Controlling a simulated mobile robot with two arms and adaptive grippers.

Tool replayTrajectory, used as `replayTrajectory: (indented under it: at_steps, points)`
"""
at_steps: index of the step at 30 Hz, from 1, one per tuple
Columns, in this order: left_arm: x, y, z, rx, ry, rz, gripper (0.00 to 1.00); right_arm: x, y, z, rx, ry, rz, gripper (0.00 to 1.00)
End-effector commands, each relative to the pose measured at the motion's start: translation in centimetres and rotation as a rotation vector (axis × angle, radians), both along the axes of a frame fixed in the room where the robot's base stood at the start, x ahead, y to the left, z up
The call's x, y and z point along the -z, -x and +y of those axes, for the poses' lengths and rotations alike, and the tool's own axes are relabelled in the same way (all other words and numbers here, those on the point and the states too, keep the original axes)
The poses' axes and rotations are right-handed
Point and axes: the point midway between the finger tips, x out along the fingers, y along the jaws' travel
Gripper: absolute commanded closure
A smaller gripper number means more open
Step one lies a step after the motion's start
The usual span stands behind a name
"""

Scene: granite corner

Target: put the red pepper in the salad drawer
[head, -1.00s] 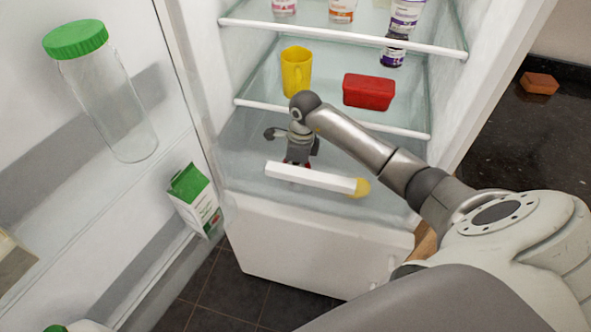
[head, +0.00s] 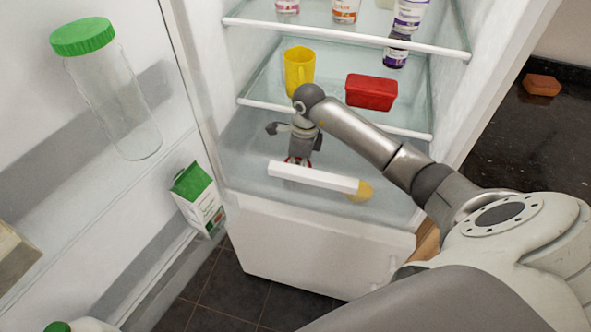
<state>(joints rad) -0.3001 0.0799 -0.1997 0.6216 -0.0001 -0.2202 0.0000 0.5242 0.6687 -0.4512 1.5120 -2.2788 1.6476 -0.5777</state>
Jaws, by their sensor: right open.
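The salad drawer (head: 250,186) is the clear bin at the bottom of the fridge, with a white bar (head: 312,177) along its front edge. My right gripper (head: 299,158) reaches down into it from above, just behind the bar, with its jaws open. Small red patches at the fingertips look like the red pepper (head: 291,160), low in the drawer. The gripper and the bar hide most of it, so I cannot tell whether the fingers touch it. My left gripper is out of view.
A yellow round item (head: 362,190) shows behind the drawer's right front. A yellow mug (head: 299,71) and red box (head: 371,92) stand on the shelf above. The open door at left holds a green-lidded jar (head: 110,95) and a carton (head: 198,198). An orange-brown block (head: 542,85) lies on the dark counter.

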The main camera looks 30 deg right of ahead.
Motion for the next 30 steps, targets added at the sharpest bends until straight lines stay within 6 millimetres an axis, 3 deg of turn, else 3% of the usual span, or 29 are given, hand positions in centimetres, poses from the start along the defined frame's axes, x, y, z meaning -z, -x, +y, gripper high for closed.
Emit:
replayTrajectory:
  at_steps: [6,10,30]
  points:
    - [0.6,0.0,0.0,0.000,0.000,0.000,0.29,-3.8,0.2,-0.5,-0.001,0.003,-0.003,0.09]
    - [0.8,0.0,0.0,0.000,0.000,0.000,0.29,-5.2,0.4,-0.6,-0.001,0.002,-0.001,0.09]
    - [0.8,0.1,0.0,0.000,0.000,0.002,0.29,-5.7,0.5,-0.6,-0.007,0.000,0.001,0.09]
